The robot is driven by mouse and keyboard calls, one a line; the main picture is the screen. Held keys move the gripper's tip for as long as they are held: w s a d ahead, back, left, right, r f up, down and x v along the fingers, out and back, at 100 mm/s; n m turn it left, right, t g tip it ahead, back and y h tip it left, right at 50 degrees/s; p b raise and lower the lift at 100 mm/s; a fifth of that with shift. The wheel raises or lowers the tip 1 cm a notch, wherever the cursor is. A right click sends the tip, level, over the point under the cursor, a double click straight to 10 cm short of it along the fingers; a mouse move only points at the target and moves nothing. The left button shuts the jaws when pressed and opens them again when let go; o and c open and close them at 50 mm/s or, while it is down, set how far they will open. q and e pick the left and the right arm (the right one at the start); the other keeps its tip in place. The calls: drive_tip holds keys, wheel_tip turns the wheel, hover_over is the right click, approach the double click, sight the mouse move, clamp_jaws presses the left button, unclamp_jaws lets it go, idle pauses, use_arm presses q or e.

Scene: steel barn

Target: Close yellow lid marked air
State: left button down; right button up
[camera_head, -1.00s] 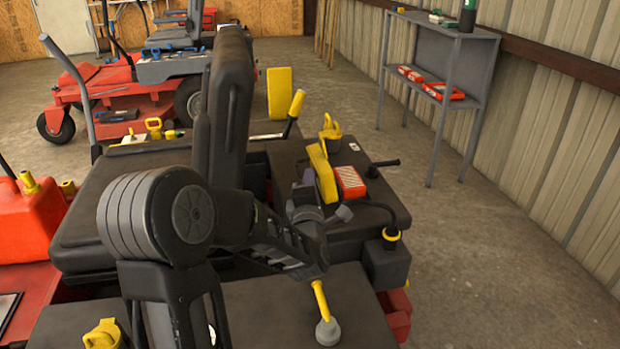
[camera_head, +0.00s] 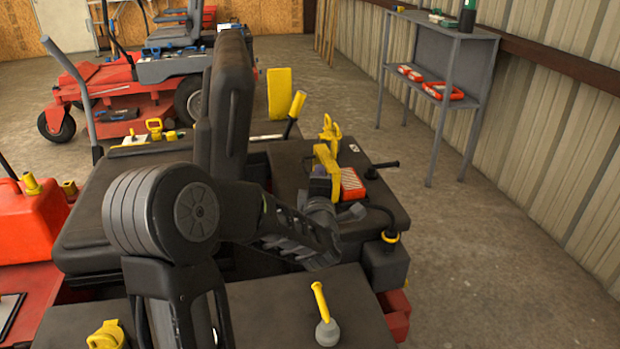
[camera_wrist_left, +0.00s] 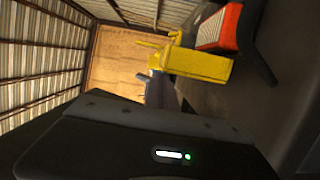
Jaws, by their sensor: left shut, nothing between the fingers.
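The yellow lid (camera_head: 326,168) stands raised on the dark rear deck, just left of a red-orange block with a white ribbed face (camera_head: 352,184). No marking on the lid can be read. In the left wrist view the lid (camera_wrist_left: 200,66) shows edge-on, next to the red block (camera_wrist_left: 217,27). My left gripper (camera_head: 320,187) is shut and empty, low on the near left side of the lid. It appears to touch the lid, but I cannot tell for sure. My right gripper is not in view.
A black seat back (camera_head: 230,105) stands left of the lid. A yellow-handled lever (camera_head: 320,300) stands on the near dark surface. A yellow-ringed cap (camera_head: 390,237) is at the right. A grey shelf (camera_head: 440,85) stands by the wall, with open floor before it.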

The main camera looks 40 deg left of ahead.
use_arm(q)
drive_tip(key=w+d+f+m+g+p, duration=0.1)
drive_tip(key=w+d+m+p, duration=0.2)
drive_tip(key=m+p, duration=0.1)
drive_tip(key=w+d+f+m+g+p, duration=0.1)
drive_tip(key=w+d+m+g+p, duration=0.1)
drive_tip(key=w+m+p, duration=0.2)
drive_tip(key=w+d+f+m+g+p, duration=0.1)
drive_tip(key=w+d+m+p, duration=0.2)
drive_tip(key=m+p, duration=0.2)
drive_tip(key=shift+w+d+m+y, duration=0.3)
drive_tip(key=shift+w+y, duration=0.1)
drive_tip(key=shift+w+d+f, duration=0.25)
drive_tip(key=shift+w+f, duration=0.1)
drive_tip(key=shift+f, duration=0.4)
drive_tip(key=shift+d, duration=0.1)
